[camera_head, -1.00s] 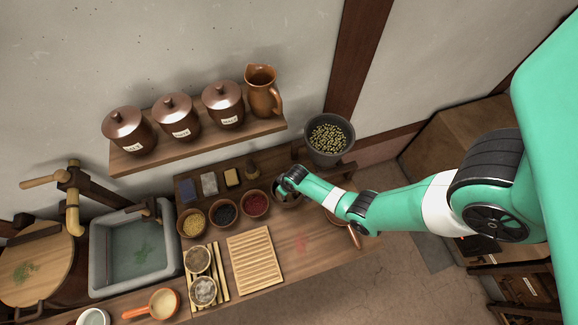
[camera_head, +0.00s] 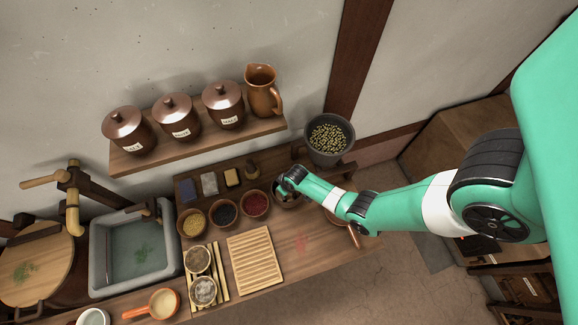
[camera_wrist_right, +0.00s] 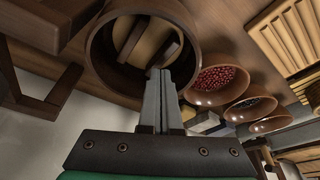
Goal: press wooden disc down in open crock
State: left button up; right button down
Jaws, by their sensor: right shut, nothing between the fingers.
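The open crock (camera_wrist_right: 187,62) is a round brown vessel, seen from above its mouth in the right wrist view. The pale wooden disc (camera_wrist_right: 140,35) lies inside it, with darker wooden bars across its top. My right gripper (camera_wrist_right: 160,72) is shut and empty, its fingertips at the crock's mouth, in front of the disc. I cannot tell whether they touch the disc. In the head view the crock (camera_head: 286,204) is mostly hidden under my right wrist. My left gripper is not in view.
Bowls of red (camera_head: 255,204), dark and yellow grains stand left of the crock. A grey pot of green beans (camera_head: 328,158) stands behind it to the right. A slatted wooden board (camera_head: 256,260) lies in front. A shelf (camera_head: 200,143) with lidded jars and a jug is behind.

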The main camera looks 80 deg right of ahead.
jog(key=shift+f+b, duration=0.7)
jog(key=shift+f, duration=0.05)
jog(key=shift+s+f, duration=0.15)
jog(key=shift+f, duration=0.05)
dwell(2.1)
notch_tip(320, 180, up, 10)
jog(key=p, duration=0.9)
jog(key=shift+r+p, duration=0.2)
jog(key=shift+p, duration=0.15)
